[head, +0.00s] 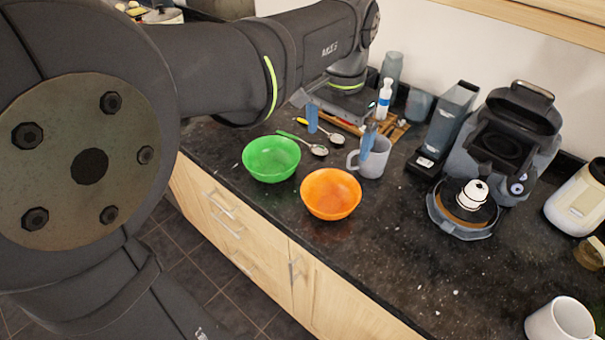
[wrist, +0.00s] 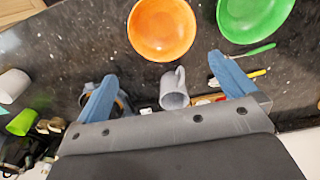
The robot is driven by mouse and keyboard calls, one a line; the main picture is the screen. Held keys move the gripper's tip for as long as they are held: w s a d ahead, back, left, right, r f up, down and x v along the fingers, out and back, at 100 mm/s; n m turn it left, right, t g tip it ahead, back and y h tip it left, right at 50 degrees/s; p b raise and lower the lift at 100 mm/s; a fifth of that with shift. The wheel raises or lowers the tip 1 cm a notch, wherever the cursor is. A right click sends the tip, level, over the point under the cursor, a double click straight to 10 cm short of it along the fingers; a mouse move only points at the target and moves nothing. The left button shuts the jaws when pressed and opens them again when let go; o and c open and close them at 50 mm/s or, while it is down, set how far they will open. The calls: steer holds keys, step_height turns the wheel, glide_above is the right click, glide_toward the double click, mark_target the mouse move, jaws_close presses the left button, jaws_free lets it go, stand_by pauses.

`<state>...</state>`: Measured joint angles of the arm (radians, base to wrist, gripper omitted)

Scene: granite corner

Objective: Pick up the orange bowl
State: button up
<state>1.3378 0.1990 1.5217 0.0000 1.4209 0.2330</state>
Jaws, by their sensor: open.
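The orange bowl (head: 331,193) stands upright and looks empty on the dark granite counter, near its front edge. It also shows at the top middle of the wrist view (wrist: 162,28). My gripper (head: 340,136) is open, with its two blue fingers apart and nothing held between them. It is above the counter, behind the bowl in the head view and apart from it. In the wrist view my gripper (wrist: 165,82) has the bowl beyond its fingertips.
A green bowl (head: 271,158) stands just left of the orange one. A grey mug (head: 372,160) stands close behind it, near a finger. Spoons (head: 318,150) lie behind the green bowl. A coffee machine (head: 500,140) stands right.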

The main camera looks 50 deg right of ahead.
stand_by(0.4)
steer(key=c, duration=1.6)
steer(key=n+g+h, duration=0.1)
steer(key=n+h, duration=0.2)
steer(key=n, duration=0.7)
glide_above(323, 214)
steer(key=w, duration=0.2)
steer(key=f, duration=0.1)
steer(key=s+a+f+n+h, duration=0.1)
steer(key=a+f+n+h, duration=0.3)
steer(key=a+n, duration=0.7)
steer(key=shift+s+d+f+n, duration=0.2)
steer(key=shift+d+f+n, duration=0.3)
steer(key=shift+d+f, duration=1.7)
steer(key=shift+s+d+f+n, duration=0.2)
steer(key=shift+d+f+n, duration=0.3)
steer(key=shift+d+f, duration=1.75)
steer(key=shift+s+d+f+n, duration=0.2)
steer(key=shift+d+f+n, duration=0.3)
steer(key=shift+d+f, duration=1.7)
